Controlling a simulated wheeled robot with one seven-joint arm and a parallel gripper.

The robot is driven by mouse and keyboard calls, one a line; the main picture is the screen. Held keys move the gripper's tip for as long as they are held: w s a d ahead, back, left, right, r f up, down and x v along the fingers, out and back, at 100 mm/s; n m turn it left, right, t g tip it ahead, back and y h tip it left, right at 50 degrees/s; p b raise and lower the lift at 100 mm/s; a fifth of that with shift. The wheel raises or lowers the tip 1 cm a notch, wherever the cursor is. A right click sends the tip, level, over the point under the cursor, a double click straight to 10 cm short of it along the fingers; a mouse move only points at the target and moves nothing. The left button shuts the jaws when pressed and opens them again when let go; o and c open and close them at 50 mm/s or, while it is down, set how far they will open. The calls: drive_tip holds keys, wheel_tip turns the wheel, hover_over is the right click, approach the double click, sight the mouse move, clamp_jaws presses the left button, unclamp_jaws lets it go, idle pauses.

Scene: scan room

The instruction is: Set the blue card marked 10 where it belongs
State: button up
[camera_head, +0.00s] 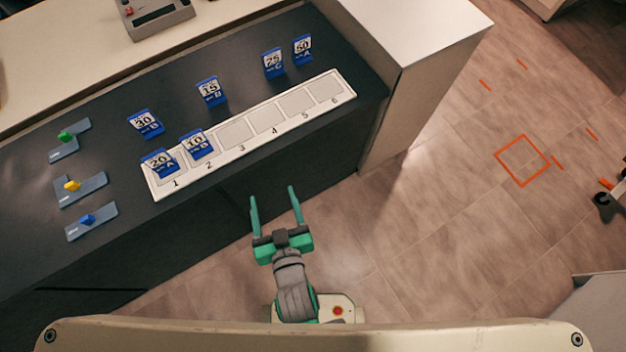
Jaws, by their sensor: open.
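The blue card marked 10 (196,144) stands on the white numbered strip (222,159), at place 2. Another blue card, marked 20 (159,163), stands beside it at place 1. Places 3 to 6 are bare. My gripper (273,192) is open and empty, its two green fingers pointing toward the counter. It is in front of the counter's near edge, to the right of and below card 10 in the picture, and apart from it.
Behind the strip stand blue cards marked 30 (147,123), 15 (211,91), 25 (273,63) and one at far right (302,47). Small blue-grey plates with green (66,136), yellow (72,185) and blue (87,219) pieces lie left. A white cabinet (420,40) bounds the right.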

drive_tip(key=s+d+r+m+t+h, duration=0.1)
drive_tip(key=s+d+r+m+h, duration=0.1)
drive_tip(key=s+d, duration=0.8)
drive_tip(key=shift+s+r+m+t+h, duration=0.25)
drive_tip(key=shift+s+m+h, duration=0.35)
drive_tip(key=shift+s+h, duration=0.6)
drive_tip(key=shift+s, duration=0.15)
